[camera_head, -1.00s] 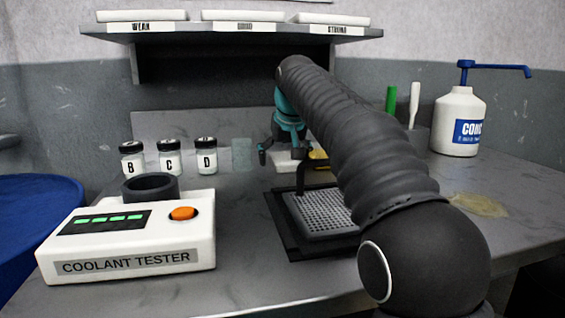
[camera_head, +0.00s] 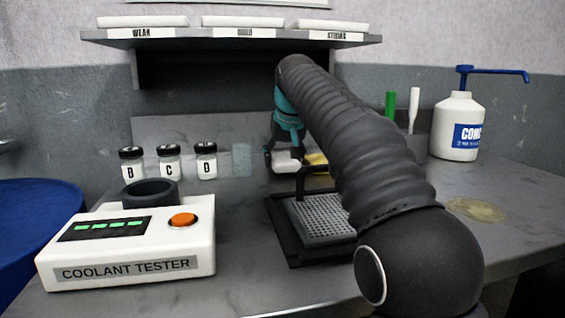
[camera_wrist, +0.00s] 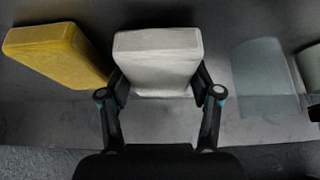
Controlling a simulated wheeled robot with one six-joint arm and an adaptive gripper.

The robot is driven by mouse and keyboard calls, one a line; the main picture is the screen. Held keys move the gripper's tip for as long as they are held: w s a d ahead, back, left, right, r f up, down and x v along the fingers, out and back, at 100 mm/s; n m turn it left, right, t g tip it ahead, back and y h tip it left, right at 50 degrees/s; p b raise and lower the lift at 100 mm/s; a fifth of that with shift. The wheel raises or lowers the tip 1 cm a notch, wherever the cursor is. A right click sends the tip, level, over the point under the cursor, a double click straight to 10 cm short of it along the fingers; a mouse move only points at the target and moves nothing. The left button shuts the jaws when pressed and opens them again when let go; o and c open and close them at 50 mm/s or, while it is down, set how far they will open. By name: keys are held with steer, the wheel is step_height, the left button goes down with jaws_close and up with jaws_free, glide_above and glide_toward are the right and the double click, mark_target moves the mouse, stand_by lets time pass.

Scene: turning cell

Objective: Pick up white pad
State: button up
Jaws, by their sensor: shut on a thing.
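The white pad (camera_wrist: 157,62) is a pale block between the two fingers of my gripper (camera_wrist: 160,90) in the wrist view. The fingers press on its left and right sides. In the head view the white pad (camera_head: 287,160) shows at my gripper (camera_head: 284,158), near the back of the bench, partly hidden by the gripper and arm. I cannot tell whether it is lifted off the bench.
A yellow pad (camera_wrist: 58,55) lies close to the left in the wrist view, and a grey-green pad (camera_wrist: 262,80) to the right. Jars (camera_head: 168,162) stand left, behind the coolant tester (camera_head: 130,240). A perforated tray (camera_head: 318,222) lies in front. A white bottle (camera_head: 457,125) stands right.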

mark_target(283, 157)
step_height(283, 157, up, 7)
steer(key=p, duration=0.3)
steer(key=shift+f, duration=0.2)
steer(key=w+d, duration=0.1)
steer(key=d, duration=0.5)
steer(key=w+d, duration=0.1)
steer(key=d, duration=0.5)
steer(key=w+d, duration=0.1)
steer(key=d, duration=0.4)
steer(key=shift+w+d+f, duration=0.1)
steer(key=shift+d+f, duration=0.1)
steer(key=shift+d, duration=0.2)
steer(key=shift+o, duration=0.3)
steer(key=shift+c, duration=0.6)
